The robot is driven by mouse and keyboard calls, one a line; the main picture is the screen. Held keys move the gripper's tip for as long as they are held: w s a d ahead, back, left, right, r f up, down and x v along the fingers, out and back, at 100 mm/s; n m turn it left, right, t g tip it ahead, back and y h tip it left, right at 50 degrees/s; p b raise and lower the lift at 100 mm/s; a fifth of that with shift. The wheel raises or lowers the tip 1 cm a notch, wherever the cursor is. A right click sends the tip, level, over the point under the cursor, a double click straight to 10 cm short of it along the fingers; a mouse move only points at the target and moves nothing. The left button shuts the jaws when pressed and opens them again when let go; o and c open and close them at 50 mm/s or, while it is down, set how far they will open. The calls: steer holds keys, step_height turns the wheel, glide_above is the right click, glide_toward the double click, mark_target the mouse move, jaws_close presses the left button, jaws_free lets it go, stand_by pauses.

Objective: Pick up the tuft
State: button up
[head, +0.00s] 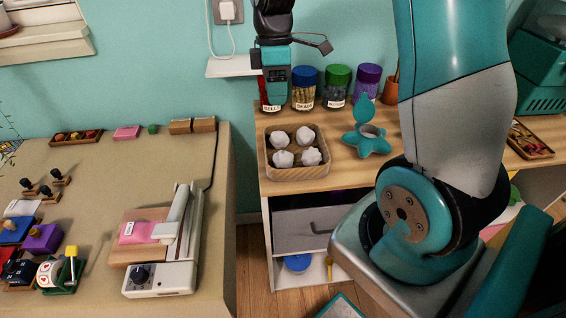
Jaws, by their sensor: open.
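Several white tufts sit in a square wooden tray (296,174) on the wooden table; one is the front-left tuft (283,159). The other tufts are the back-left one (280,140), the back-right one (305,136) and the front-right one (311,156). My gripper (276,98) points down just behind and above the tray's back left, in front of a red jar. It is open, and no tuft shows in it. The fingertips are small and dark here.
Labelled jars with blue (304,90), green (337,86) and purple lids stand behind the tray. A teal flower-shaped holder (366,140) is close on its right. A beige table (100,170) with stamps and a white device (160,278) stands left, across a gap.

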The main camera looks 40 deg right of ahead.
glide_above(283, 158)
steer(key=w, duration=0.1)
steer(key=f, duration=1.2)
steer(key=shift+w+d, duration=0.2)
steer(key=shift+d, duration=0.15)
steer(key=f, duration=0.3)
steer(key=s+f, duration=0.1)
steer(key=f, duration=0.1)
steer(key=shift+s+a+f+p, duration=0.1)
steer(key=shift+a+f+p, duration=0.2)
steer(key=shift+p, duration=0.05)
steer(key=shift+c, duration=1.3)
steer(key=shift+r, duration=0.1)
